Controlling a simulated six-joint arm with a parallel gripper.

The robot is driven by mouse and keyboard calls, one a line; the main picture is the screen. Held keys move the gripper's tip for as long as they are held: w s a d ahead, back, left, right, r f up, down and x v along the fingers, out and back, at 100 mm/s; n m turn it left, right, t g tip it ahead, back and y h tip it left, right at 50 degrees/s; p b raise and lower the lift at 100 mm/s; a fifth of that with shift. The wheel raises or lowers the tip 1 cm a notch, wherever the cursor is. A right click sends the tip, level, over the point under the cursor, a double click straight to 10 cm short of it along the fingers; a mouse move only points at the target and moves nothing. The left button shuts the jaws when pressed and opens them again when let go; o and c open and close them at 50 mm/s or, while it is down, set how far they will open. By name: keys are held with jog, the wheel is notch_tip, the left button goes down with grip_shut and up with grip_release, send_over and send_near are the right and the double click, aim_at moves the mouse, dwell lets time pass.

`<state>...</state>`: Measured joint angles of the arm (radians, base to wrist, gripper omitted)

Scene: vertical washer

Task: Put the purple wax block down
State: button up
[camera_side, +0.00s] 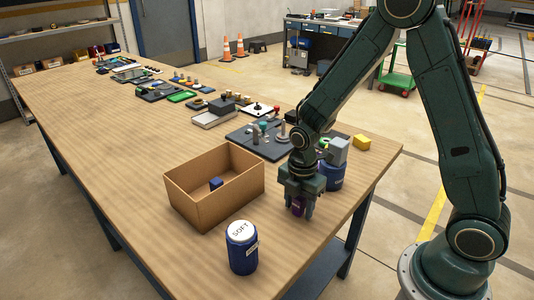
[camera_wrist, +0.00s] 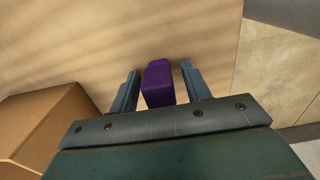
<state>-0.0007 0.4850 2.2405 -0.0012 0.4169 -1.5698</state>
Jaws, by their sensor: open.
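The purple wax block (camera_wrist: 158,83) stands between the two fingers of my gripper (camera_wrist: 159,88) in the wrist view. A gap shows on each side of it, so the fingers are open and apart from it. In the side view my gripper (camera_side: 298,210) points down over the table's right part, with the purple block (camera_side: 298,206) partly hidden between its fingers. The block appears to be at the table surface, but its lower contact is hard to see.
An open cardboard box (camera_side: 212,205) holding a small blue block (camera_side: 216,183) stands left of my gripper. A blue canister labelled SOFT (camera_side: 242,250) stands in front. Another blue canister (camera_side: 331,177) is close behind my gripper. A yellow block (camera_side: 362,142) lies near the right edge.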

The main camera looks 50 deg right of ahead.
aim_at(301, 197)
notch_tip(301, 197, up, 11)
jog(key=shift+r, duration=0.6)
jog(key=shift+r, duration=0.1)
dwell(0.6)
jog(key=s+r+m+t, duration=0.5)
jog(key=s+r+m, duration=0.7)
jog(key=s+m, duration=0.5)
jog(key=shift+r+m+t, duration=0.2)
jog(key=shift+m+t, duration=0.1)
jog(key=shift+m, duration=0.2)
